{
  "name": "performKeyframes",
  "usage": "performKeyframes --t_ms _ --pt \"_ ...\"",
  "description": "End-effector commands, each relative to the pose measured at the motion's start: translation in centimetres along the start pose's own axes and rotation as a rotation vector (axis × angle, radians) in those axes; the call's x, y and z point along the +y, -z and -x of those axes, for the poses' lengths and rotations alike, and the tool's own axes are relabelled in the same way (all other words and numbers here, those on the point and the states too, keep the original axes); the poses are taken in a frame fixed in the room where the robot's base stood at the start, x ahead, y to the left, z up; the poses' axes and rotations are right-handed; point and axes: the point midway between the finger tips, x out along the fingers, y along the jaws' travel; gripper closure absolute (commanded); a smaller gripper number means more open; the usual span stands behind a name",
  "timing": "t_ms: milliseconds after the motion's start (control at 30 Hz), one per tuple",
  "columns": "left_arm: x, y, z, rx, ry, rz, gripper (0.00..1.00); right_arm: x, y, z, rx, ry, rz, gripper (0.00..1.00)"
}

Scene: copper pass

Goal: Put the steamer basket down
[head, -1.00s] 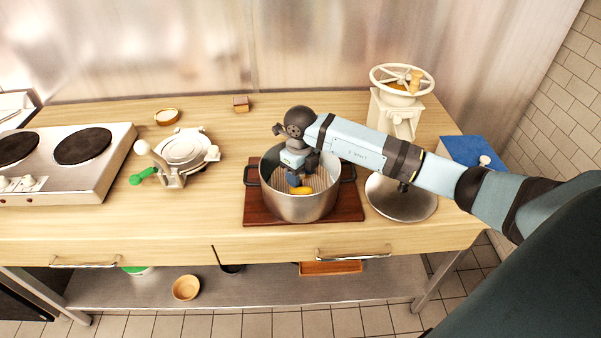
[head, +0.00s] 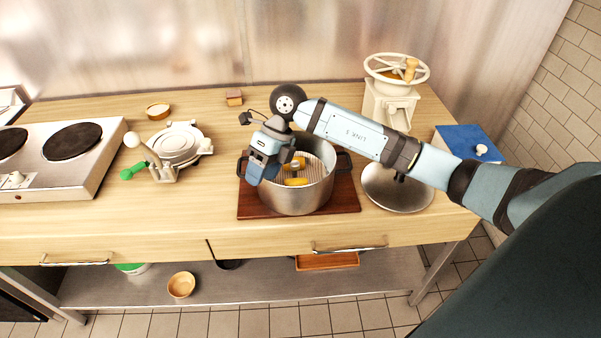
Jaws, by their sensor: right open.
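The steamer basket (head: 318,168) sits inside the steel pot (head: 298,200); its pale ribbed surface shows below the rim. Yellow pieces, which look like corn (head: 296,182), lie in it around a small post at the middle. My right gripper (head: 256,178) is open, above the pot's left rim and tilted downward, apart from the basket. The gripper and wrist hide the left part of the pot's opening. My left gripper is out of view.
The pot stands on a dark red wooden board (head: 345,197). A round metal lid (head: 398,190) lies to its right, below my forearm. A cream press (head: 178,150) and a hob (head: 60,160) are at left. A cream grinder (head: 388,105) and a blue box (head: 468,142) are at right.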

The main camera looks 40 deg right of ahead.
Motion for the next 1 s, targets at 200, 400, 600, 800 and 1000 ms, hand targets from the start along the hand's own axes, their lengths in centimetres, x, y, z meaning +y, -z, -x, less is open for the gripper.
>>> performKeyframes --t_ms 200,400,600,800,1000 --pt "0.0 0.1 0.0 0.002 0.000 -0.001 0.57 11.8 2.1 -7.3 -0.252 -0.859 -0.210 0.48" --pt "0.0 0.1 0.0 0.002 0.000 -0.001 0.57 11.5 3.0 -8.2 -0.562 -1.401 -0.830 0.48" --pt "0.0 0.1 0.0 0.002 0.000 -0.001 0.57 3.6 9.1 -14.6 -0.770 -1.529 -1.727 0.48" --pt "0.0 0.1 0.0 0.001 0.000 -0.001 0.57 0.3 18.3 -22.2 -0.753 -1.348 -2.407 0.48" --pt "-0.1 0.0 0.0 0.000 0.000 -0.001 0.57 0.2 21.6 -24.5 -0.705 -1.251 -2.608 0.48"
